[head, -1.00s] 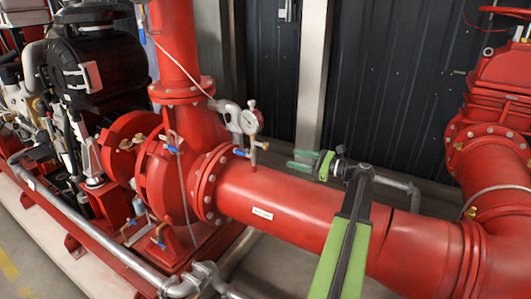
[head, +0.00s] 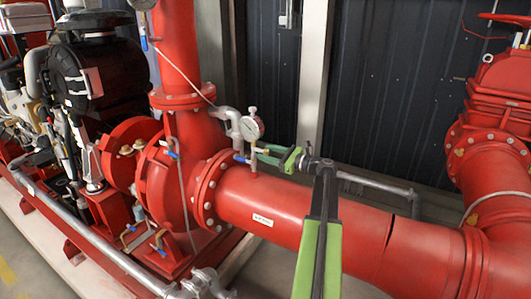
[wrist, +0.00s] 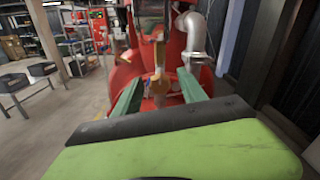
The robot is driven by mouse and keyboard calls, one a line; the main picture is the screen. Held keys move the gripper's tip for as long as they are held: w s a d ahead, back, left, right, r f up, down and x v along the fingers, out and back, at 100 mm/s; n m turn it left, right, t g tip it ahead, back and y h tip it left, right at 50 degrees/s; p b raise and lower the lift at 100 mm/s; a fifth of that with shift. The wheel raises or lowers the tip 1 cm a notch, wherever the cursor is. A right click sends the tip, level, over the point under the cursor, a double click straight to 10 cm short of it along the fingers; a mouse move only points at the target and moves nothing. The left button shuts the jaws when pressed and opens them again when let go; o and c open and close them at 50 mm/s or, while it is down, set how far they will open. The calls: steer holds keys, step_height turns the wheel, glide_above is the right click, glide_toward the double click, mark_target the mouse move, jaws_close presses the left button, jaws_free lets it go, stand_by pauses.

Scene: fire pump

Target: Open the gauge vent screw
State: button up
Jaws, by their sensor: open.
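The round white-faced gauge (head: 252,127) stands above the red horizontal pipe, with a small pale knob (head: 252,110) on its top. A blue-handled valve (head: 241,158) sits below it on a thin stem. I cannot tell for sure which small part is the vent screw. My green gripper (head: 261,153) is open just right of and below the gauge, its fingers pointing at the stem. In the wrist view, my open gripper (wrist: 159,88) has a brass-coloured fitting (wrist: 158,86) between its fingers; contact cannot be told.
The red pipe (head: 310,213) runs under my arm. The red pump casing (head: 165,185) and black engine (head: 90,60) are at left. Dark wall panels (head: 415,80) stand behind.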

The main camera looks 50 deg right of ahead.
steer(key=shift+x, duration=0.8)
jaws_close()
